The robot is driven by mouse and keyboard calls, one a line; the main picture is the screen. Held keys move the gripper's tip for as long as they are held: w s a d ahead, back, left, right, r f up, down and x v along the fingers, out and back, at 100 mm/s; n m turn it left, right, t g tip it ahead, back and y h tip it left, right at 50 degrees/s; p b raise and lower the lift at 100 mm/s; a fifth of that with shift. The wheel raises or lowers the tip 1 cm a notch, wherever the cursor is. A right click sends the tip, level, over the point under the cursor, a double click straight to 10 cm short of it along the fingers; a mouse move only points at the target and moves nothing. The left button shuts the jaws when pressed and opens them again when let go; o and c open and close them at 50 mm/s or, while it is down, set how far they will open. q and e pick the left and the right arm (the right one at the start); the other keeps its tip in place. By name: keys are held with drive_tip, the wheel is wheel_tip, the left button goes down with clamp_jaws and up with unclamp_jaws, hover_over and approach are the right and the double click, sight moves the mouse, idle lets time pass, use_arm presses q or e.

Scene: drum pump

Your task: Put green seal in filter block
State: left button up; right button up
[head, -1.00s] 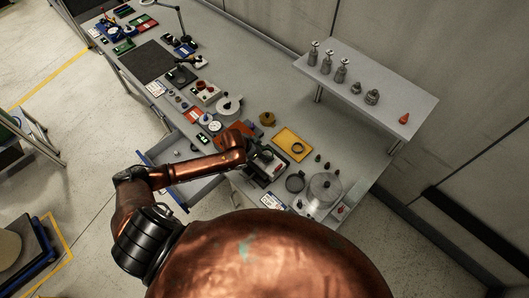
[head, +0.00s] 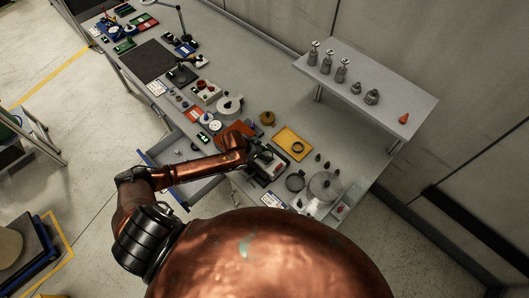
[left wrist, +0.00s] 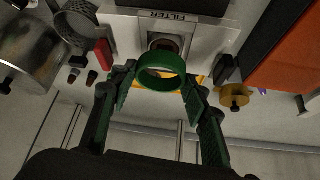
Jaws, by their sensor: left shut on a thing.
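The green seal (left wrist: 150,79) is a thick ring. In the left wrist view, my left gripper (left wrist: 158,88) is shut on it, with a finger at each side. The filter block (left wrist: 125,32) is a pale metal piece labelled FILTER, with a square-edged opening and a round dark recess behind the seal. The seal appears in front of this opening; I cannot tell whether they touch. In the head view, my left gripper (head: 252,150) is over the block (head: 266,164), and the seal cannot be made out. My right gripper is not in view.
A yellow tray (head: 284,134) with a dark ring lies beside the block. A grey ring (head: 295,183) and a round metal pot (head: 325,187) stand to the right. A brass part (head: 267,118) stands behind. A raised shelf (head: 385,103) with metal parts is at the back.

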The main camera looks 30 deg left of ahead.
use_arm(q)
drive_tip(key=shift+f, duration=1.05)
drive_tip(key=shift+f, duration=0.4)
idle(1.0)
drive_tip(key=shift+f, duration=0.15)
idle(0.8)
drive_tip(key=o, duration=1)
drive_tip(key=shift+o, duration=0.4)
drive_tip(key=shift+o, duration=1.3)
